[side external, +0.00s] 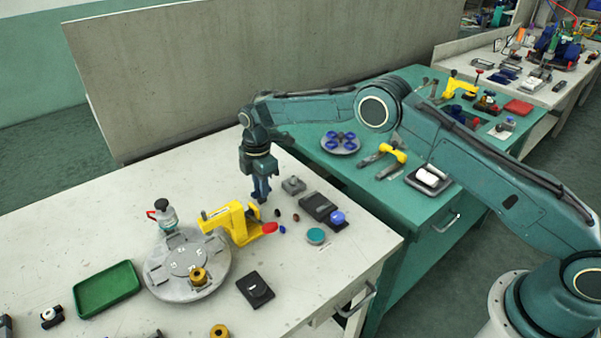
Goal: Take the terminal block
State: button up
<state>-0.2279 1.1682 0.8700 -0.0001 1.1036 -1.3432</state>
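My gripper (261,197) points straight down over the white bench, behind the yellow clamp-like tool. Its fingers look close together, but the view is too small to show whether they are open or shut. Nothing clearly shows between them. A small grey block (293,186) lies on the bench just right of the gripper, apart from it; it may be the terminal block, but I cannot tell for sure. A longer dark grey block (316,205) lies further right, beside a blue ball (338,217).
The yellow tool (231,222) with a red tip stands in front of my gripper. A round grey turntable (158,272) and a green tray (84,301) are on the left. A teal disc (316,236) lies at right. The back-left bench is clear.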

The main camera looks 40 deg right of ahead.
jog(key=shift+c, duration=0.6)
jog(key=shift+r, duration=0.85)
dwell(0.4)
jog(key=shift+r, duration=2.05)
jog(key=shift+d, duration=0.1)
